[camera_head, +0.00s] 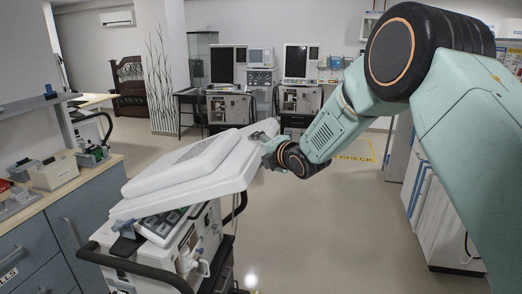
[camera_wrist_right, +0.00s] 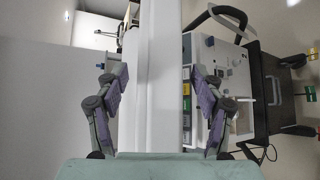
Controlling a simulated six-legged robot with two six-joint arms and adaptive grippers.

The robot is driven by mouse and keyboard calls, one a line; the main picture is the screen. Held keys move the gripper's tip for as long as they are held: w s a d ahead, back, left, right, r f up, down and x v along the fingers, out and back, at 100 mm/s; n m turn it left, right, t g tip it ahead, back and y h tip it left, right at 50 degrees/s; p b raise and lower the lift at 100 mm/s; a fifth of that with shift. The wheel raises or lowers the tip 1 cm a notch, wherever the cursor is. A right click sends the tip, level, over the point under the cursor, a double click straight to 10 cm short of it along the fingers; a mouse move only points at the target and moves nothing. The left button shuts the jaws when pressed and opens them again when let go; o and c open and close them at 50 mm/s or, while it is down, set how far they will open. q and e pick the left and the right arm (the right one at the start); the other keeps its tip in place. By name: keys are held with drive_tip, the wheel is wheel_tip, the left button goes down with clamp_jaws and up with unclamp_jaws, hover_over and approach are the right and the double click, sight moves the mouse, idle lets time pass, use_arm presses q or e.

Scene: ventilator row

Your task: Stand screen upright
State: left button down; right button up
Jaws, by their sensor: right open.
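The screen (camera_head: 190,172) is a white slab with a raised vented back. It lies tilted, nearly flat, over the keypad of the white ventilator (camera_head: 180,250), its right end higher than its left. My right gripper (camera_head: 268,148) is at the screen's raised right edge. In the right wrist view, the screen's edge (camera_wrist_right: 161,80) runs between the two fingers of my right gripper (camera_wrist_right: 160,95), with a gap showing on each side. The gripper is open. The screen's front face is hidden. My left gripper is not in view.
A cabinet with a worktop (camera_head: 60,195) and small boxes stands at the left. More ventilators (camera_head: 300,95) with dark screens stand at the back. A black handle rail (camera_head: 130,265) curves around the ventilator's front. The floor (camera_head: 330,230) to the right is clear.

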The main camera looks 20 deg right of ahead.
drive_tip(key=shift+w+f, duration=0.1)
drive_tip(key=shift+w+a, duration=0.1)
drive_tip(key=c, duration=0.3)
drive_tip(key=shift+a, duration=0.1)
drive_tip(key=c, duration=0.3)
clamp_jaws()
